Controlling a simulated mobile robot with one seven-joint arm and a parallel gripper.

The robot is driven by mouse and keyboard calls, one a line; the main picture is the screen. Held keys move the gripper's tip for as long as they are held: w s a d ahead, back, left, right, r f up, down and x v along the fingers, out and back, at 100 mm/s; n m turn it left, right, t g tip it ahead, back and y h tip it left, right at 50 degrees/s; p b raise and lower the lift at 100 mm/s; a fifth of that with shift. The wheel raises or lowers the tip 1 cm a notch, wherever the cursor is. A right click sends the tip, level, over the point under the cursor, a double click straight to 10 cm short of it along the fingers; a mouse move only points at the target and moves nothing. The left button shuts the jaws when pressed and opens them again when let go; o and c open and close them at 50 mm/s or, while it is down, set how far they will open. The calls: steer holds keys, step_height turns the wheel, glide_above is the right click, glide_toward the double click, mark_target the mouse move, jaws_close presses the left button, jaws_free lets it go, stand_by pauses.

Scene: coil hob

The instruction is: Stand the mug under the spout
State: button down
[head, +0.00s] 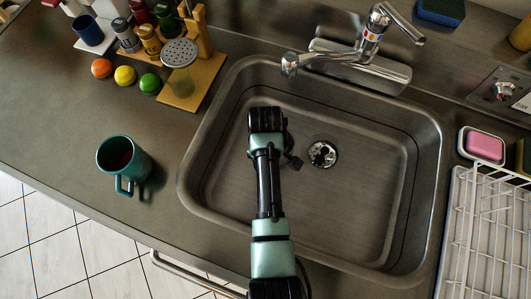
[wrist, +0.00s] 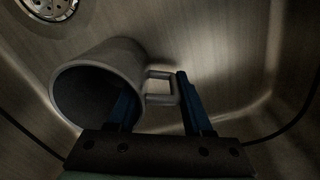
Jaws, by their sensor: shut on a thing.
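A grey mug (wrist: 120,62) is in the sink basin in the wrist view. Its open mouth faces the lower left and its handle sticks out to the right. My gripper (wrist: 160,103) is shut on this mug, one finger at the mug's mouth and the other just right of the handle. Whether the mug touches the basin floor is unclear. In the head view my arm hides the mug and my fingertips. The chrome faucet's spout (head: 289,66) hangs over the sink's (head: 222,210) back edge, beyond my arm's end.
The drain (head: 322,154) lies right of my arm; it also shows in the wrist view (wrist: 48,8). A teal mug (head: 140,165) stands on the left counter, near several balls and jars. A white dish rack (head: 490,225) and pink sponge (head: 485,146) are at right.

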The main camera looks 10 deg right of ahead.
steer(key=shift+f, duration=0.1)
steer(key=shift+c, duration=1.6)
jaws_free()
step_height(320, 180, up, 12)
steer(key=shift+r+p, duration=0.15)
steer(key=shift+p, duration=0.35)
